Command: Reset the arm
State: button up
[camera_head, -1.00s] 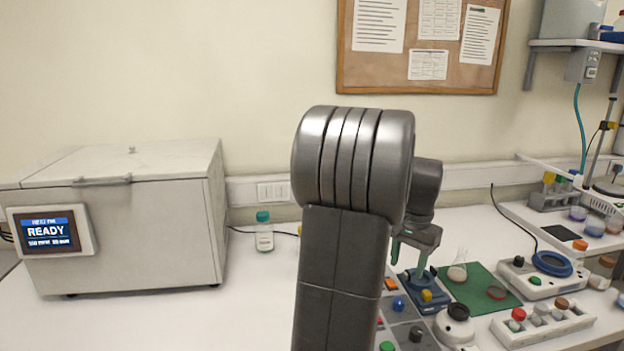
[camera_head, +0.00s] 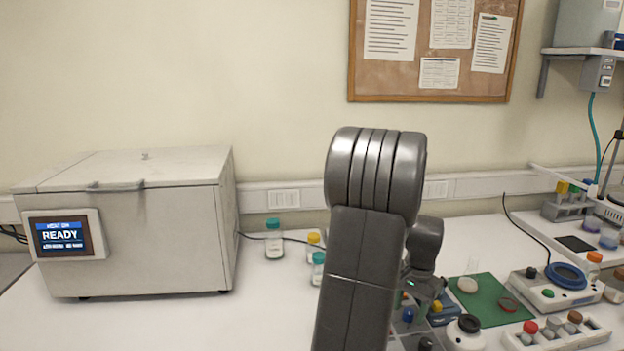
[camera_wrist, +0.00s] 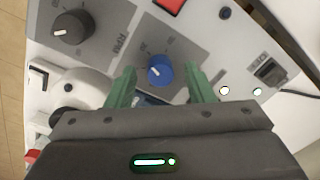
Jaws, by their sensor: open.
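My arm stands in the middle of the head view, and its upper links hide part of the bench behind them. My gripper (camera_wrist: 160,88) shows in the wrist view with its two green fingers apart and nothing between them but a view of the panel below. A blue knob (camera_wrist: 160,68) on a grey control panel (camera_wrist: 118,50) lies between and beyond the fingertips; I cannot tell whether they touch it. In the head view the gripper is mostly hidden behind my arm, near the blue knob (camera_head: 408,314).
A white box-shaped machine (camera_head: 140,230) with a READY screen (camera_head: 60,235) stands at left. Capped bottles (camera_head: 274,240) stand behind my arm. A green mat (camera_head: 490,312) with a flask (camera_head: 468,280), and a rack of capped vials (camera_head: 555,330), are at right. The front left bench is clear.

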notch_tip(320, 180, up, 14)
notch_tip(320, 180, down, 14)
jog(key=shift+r, duration=0.1)
jog(key=n, duration=1.1)
jog(key=shift+n, duration=0.3)
jog(key=r, duration=0.7)
jog(key=shift+w+d+r+b, duration=0.1)
jog(key=shift+d+r+b, duration=0.1)
jog(key=shift+b, duration=0.2)
